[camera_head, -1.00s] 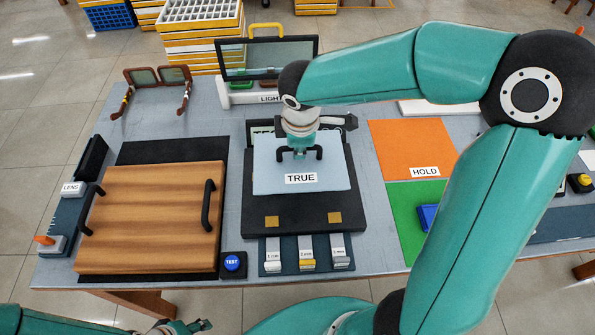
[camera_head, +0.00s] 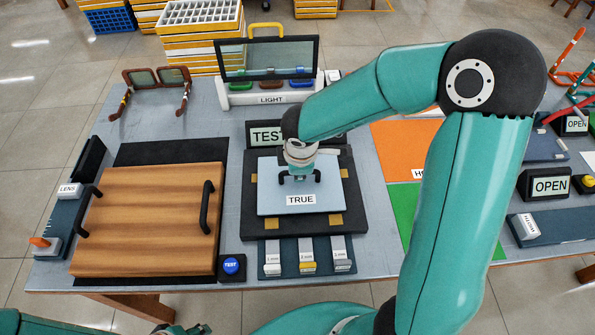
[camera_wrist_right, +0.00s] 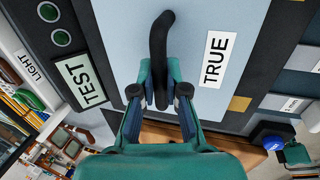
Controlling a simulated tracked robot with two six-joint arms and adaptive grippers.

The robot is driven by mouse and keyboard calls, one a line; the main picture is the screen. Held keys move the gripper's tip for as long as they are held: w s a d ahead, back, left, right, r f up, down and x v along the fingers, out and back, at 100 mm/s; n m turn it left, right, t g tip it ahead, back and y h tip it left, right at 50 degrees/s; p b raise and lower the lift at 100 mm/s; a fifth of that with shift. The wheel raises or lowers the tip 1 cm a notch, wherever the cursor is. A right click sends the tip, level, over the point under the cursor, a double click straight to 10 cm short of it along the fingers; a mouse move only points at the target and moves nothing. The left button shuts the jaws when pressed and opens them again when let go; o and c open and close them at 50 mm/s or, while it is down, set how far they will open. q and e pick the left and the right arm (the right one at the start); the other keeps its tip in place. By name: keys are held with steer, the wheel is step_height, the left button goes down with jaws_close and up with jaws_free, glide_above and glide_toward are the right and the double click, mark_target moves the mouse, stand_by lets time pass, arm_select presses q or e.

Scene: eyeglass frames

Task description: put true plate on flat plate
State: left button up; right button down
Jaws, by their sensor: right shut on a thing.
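The true plate (camera_head: 300,200) is a light blue-grey board labelled TRUE with a black handle. It is over the dark flat plate (camera_head: 258,221), which has small gold pads near its corners. Pads show around the true plate's edges; whether it touches them I cannot tell. My right gripper (camera_head: 299,178) is shut on the true plate's black handle, which shows between the fingers in the right wrist view (camera_wrist_right: 161,98). My left gripper (camera_head: 180,330) is at the bottom edge of the head view, mostly cut off, away from the plates.
A wooden board (camera_head: 150,218) with two black handles lies to the left. A TEST sign (camera_head: 266,135) stands behind the flat plate, and labelled gauge strips (camera_head: 307,258) lie in front. A blue TEST button (camera_head: 231,265) and eyeglass frames (camera_head: 157,80) are also on the table.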

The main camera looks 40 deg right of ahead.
mark_target(300, 193)
steer(key=c, duration=1.2)
jaws_free()
steer(key=shift+r, duration=0.15)
steer(key=p+v, duration=0.1)
steer(key=v, duration=1)
steer(key=shift+r, duration=0.4)
steer(key=shift+s+a+p, duration=0.1)
steer(key=shift+p, duration=0.2)
